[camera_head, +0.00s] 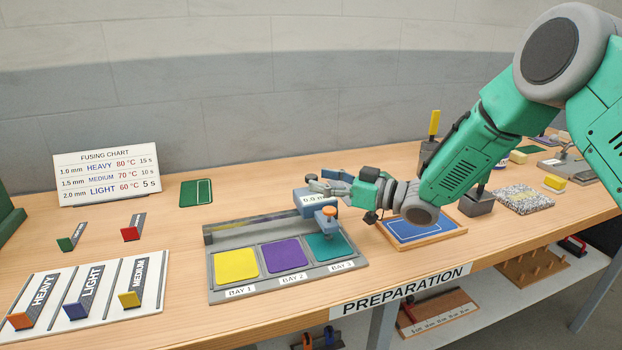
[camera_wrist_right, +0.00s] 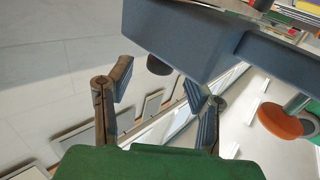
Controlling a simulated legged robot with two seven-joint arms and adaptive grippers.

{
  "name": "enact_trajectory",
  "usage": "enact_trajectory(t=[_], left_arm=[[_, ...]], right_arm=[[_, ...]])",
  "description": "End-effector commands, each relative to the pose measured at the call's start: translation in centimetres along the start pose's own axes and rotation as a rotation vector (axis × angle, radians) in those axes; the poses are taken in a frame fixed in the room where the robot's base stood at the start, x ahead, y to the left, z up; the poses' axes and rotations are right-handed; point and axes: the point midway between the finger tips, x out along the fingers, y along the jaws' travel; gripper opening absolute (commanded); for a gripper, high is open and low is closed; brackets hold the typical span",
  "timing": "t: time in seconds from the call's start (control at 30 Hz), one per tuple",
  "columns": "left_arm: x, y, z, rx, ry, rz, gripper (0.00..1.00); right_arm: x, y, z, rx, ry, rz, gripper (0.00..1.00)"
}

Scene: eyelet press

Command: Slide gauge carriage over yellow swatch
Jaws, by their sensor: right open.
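The gauge carriage (camera_head: 316,201) is a blue-grey block with a small display and an orange-topped plunger, on a rail along the back of the grey bay tray (camera_head: 222,294). It stands at the tray's right end, by the teal swatch (camera_head: 338,249) in bay 3. The yellow swatch (camera_head: 236,265) lies in bay 1 at the left, the purple swatch (camera_head: 286,254) between them. My right gripper (camera_head: 322,184) is open just behind the carriage. In the right wrist view the open fingers (camera_wrist_right: 160,95) point at the carriage's blue body (camera_wrist_right: 185,35); contact is unclear. My left gripper is out of view.
A blue panel in a wooden frame (camera_head: 424,236) lies under my right arm. A fusing chart (camera_head: 107,172) stands at the back left. A white board with labelled strips (camera_head: 99,308) lies front left. The rail left of the carriage looks clear.

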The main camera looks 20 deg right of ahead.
Motion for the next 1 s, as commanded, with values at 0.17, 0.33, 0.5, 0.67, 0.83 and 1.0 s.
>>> enact_trajectory(t=[0.17,0.33,0.5,0.67,0.83,1.0], left_arm=[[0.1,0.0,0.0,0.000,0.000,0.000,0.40],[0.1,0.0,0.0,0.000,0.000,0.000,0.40],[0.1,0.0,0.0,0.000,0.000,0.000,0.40],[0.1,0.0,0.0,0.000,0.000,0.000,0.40],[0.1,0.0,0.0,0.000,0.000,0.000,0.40],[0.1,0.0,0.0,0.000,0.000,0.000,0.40]], right_arm=[[2.2,0.1,0.1,0.001,0.001,0.000,0.46],[3.0,0.1,-0.1,0.001,0.003,0.000,0.46],[3.1,0.1,-0.1,0.001,0.003,0.000,0.46],[3.1,0.1,0.0,0.001,0.002,0.000,0.18],[3.1,0.1,0.0,0.001,0.002,0.001,0.00],[3.4,-0.2,-0.1,0.001,0.003,0.000,0.00]])
